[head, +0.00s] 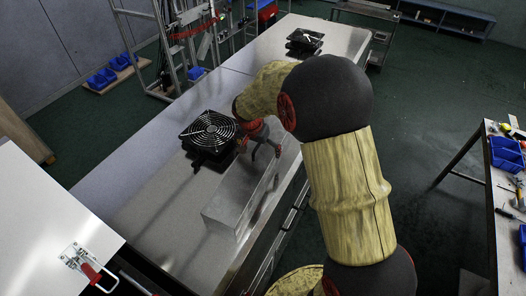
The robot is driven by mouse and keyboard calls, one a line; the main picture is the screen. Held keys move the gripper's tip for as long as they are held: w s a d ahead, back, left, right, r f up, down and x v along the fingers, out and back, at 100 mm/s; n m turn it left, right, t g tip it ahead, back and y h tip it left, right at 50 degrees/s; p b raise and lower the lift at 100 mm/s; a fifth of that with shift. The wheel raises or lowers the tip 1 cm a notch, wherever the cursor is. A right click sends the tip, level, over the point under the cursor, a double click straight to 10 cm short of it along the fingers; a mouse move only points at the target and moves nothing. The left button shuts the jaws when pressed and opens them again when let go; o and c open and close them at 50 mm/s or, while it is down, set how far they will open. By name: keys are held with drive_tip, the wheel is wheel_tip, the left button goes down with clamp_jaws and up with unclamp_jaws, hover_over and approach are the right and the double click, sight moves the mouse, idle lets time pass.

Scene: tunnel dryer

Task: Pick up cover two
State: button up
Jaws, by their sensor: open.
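A black fan-like unit with a round wire grille cover (211,130) lies on the long metal bench. A smaller black unit (305,38) sits at the bench's far end. No label shows, so I cannot tell which cover is number two. My gripper (263,154) points down, with its fingers apart and nothing seen between them. It is just right of the near grille, over or beside a long grey metal box (232,205). I cannot tell whether the fingertips touch the box. My arm hides part of the bench behind it.
The metal bench (140,185) is bare to the left of the box. A white panel with a red-handled clamp (92,272) is at lower left. A worktable with blue bins (505,152) stands at right. Dark green floor (430,95) is clear between bench and worktable.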

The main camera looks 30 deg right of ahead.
drive_tip(key=c, duration=0.3)
drive_tip(key=c, duration=1.1)
drive_tip(key=shift+c, duration=0.3)
